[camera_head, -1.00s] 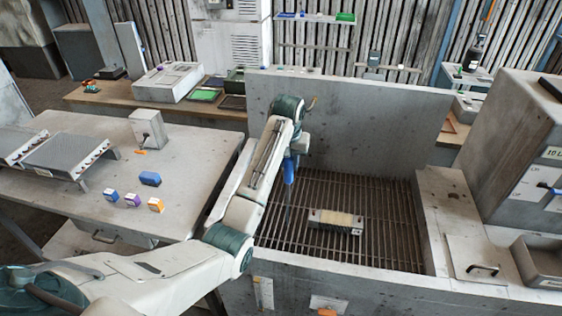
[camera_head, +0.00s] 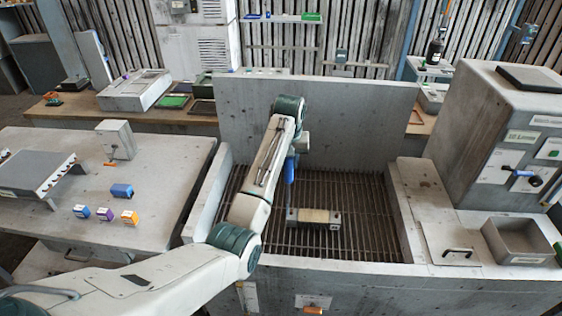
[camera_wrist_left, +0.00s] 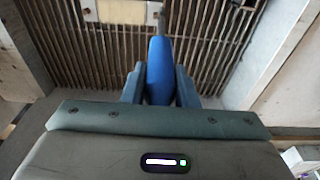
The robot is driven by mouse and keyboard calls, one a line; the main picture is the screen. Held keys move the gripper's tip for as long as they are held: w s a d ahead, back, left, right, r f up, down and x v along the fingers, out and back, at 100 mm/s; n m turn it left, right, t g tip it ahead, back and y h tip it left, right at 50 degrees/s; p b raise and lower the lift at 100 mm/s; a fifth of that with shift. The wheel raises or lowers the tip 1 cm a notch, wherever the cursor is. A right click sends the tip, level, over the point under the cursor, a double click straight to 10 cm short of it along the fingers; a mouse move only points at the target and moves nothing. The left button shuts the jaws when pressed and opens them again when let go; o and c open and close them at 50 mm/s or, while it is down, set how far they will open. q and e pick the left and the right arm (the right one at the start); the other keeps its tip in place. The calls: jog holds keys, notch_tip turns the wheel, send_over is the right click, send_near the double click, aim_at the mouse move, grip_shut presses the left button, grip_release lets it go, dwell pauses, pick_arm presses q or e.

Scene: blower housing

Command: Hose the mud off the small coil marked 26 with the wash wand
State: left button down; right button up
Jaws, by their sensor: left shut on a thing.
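The small coil (camera_head: 314,216), a tan block with grey metal ends, lies on the dark grating inside the wash basin. Its marking and any mud are too small to make out. Its tan top shows at the upper edge of the left wrist view (camera_wrist_left: 121,10). My left gripper (camera_head: 291,156) is shut on the blue handle of the wash wand (camera_head: 289,172). The handle (camera_wrist_left: 160,68) sits between both fingers in the wrist view. The wand hangs down into the basin, just left of and above the coil; I cannot tell the gap. My right gripper is not in view.
The basin (camera_head: 345,98) has a tall back wall and side walls around the grating. A bench (camera_head: 165,215) at left holds blue, purple and orange small boxes and a finned unit. A grey cabinet (camera_head: 490,140) and an open tray (camera_head: 518,240) stand at right.

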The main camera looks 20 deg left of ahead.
pick_arm(q)
jog(key=d, duration=0.1)
jog(key=w+d, duration=0.1)
jog(key=d, duration=0.1)
jog(key=w+d, duration=0.1)
jog(key=d, duration=0.1)
jog(key=shift+w, duration=0.25)
jog(key=shift+a+f, duration=0.1)
dwell(0.3)
jog(key=shift+f, duration=0.65)
dwell(1.1)
jog(key=shift+w+d, duration=0.2)
jog(key=shift+d, duration=0.5)
jog(key=shift+w+d, duration=0.15)
jog(key=shift+d, duration=0.55)
dwell(0.6)
